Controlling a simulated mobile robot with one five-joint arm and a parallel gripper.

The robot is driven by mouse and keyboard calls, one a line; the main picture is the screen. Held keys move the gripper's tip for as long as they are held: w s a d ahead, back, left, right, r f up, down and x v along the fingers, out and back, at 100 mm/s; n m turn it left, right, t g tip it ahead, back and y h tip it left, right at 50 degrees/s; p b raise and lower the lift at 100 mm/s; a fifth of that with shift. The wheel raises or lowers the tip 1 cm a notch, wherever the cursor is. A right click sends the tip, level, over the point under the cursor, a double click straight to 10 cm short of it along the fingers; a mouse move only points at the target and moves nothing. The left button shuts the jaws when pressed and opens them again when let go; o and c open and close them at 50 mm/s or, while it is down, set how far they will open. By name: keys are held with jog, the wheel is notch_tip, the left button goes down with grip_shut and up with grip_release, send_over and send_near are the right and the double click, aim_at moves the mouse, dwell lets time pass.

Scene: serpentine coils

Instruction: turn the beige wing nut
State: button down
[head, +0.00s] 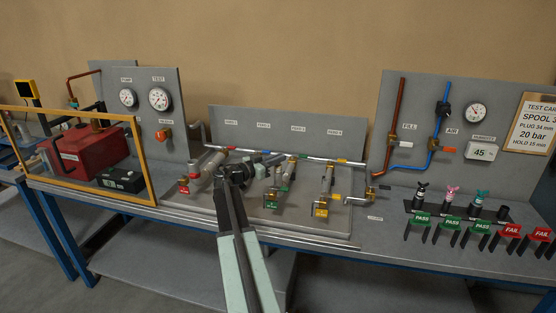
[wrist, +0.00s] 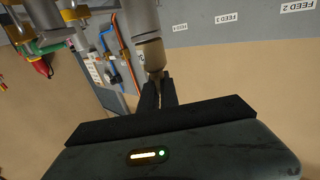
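The beige wing nut (wrist: 150,54) shows in the wrist view as a rounded beige cap on the end of a grey cylinder. Its narrow end points at my gripper. My gripper (wrist: 159,80) has its two black fingers close together, one on each side of that narrow end, with only a thin gap between them; they look shut on it. In the head view my gripper (head: 235,170) reaches over the middle of the bench among the metal fittings. The nut is hidden there behind my gripper and arm.
Metal fittings with coloured tags stand close on both sides, including a yellow-tagged one (head: 322,200). A grey panel (head: 285,130) with feed labels stands behind. A yellow-framed guard (head: 140,160) is at left; a row of PASS and FAIL tags (head: 480,227) is at right.

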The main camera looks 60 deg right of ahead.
jog(key=shift+r, duration=0.1)
jog(key=c, duration=1.6)
grip_release()
jog(key=shift+d, duration=0.1)
jog(key=v, duration=0.8)
